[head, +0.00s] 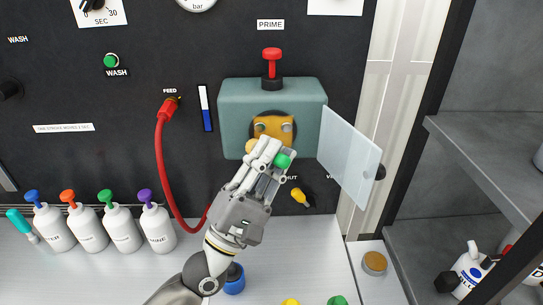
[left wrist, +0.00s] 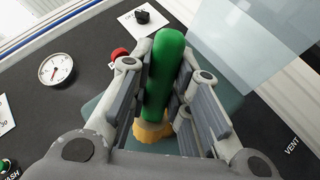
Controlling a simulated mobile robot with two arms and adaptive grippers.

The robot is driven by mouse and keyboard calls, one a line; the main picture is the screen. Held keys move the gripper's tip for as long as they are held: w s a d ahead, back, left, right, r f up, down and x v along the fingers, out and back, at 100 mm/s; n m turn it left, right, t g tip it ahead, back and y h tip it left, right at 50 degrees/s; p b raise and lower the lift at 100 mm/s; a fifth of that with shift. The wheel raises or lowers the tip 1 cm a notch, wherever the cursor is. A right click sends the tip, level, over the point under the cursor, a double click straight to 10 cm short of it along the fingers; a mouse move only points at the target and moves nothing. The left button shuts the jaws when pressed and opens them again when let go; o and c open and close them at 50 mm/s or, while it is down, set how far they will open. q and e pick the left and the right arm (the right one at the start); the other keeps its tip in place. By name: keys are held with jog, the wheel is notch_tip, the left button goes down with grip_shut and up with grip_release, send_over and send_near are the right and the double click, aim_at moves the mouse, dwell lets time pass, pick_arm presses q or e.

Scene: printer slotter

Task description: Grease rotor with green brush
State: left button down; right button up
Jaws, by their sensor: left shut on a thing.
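My left gripper (head: 267,163) is shut on the green brush (head: 283,160) in front of the rotor housing. In the left wrist view the green handle of the brush (left wrist: 165,75) is clamped between the fingers, its tan bristles (left wrist: 153,130) pointing away toward the housing. The rotor (head: 272,127) is a brass-coloured piece in the round opening of the teal housing (head: 235,105). The bristle end is at the lower left of the rotor; I cannot tell whether it touches. The clear cover (head: 350,157) stands open at the right. My right gripper is not in view.
A red hose (head: 160,165) curves down left of the housing. Several white bottles with coloured caps (head: 89,230) stand at the left. A yellow valve handle (head: 300,197) is below the housing. Grey shelves (head: 485,150) are at the right, and the bench front is partly clear.

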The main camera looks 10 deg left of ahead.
pick_arm(q)
jog(key=shift+w+a, duration=0.2)
jog(key=shift+w, duration=0.5)
jog(key=d, duration=0.2)
jog(key=w+d, duration=0.1)
jog(key=d, duration=0.1)
dwell(0.3)
jog(key=shift+a, duration=0.1)
jog(key=shift+s+a+b, duration=0.2)
jog(key=shift+s+a, duration=0.05)
jog(key=shift+a, duration=0.7)
jog(key=shift+s+a+b, duration=0.2)
jog(key=shift+a, duration=0.75)
